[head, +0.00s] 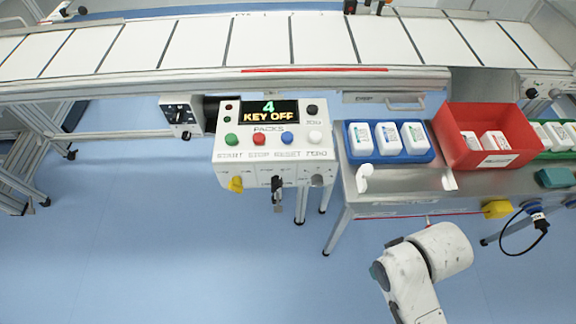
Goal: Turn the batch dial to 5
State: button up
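A white control box (268,162) stands in the middle, below the conveyor. Its display (266,113) reads "4" in green above "KEY OFF" in orange, with "PACKS" lettered below. On its lower front edge are a yellow knob (235,184), a black key-like switch (277,188) and a grey round part (316,180). To its left, a smaller black-faced box (181,113) carries a dial with white marks. The lettering is too small to tell which is the batch dial. My white arm shows at the lower right, apart from the box; no gripper fingers show.
The box also has green, red, blue and white buttons (313,137). A side table at right bears a blue tray (391,158) of white bottles, a red bin (455,150) and a green tray. The blue floor (150,255) in front is clear.

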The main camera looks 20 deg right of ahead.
aim_at(317, 181)
jog(key=k+j, duration=0.1)
jog(key=j, duration=0.65)
jog(key=k+j+z, duration=0.1)
jog(key=j, duration=0.25)
jog(key=k+j, duration=0.15)
jog(key=j, duration=0.2)
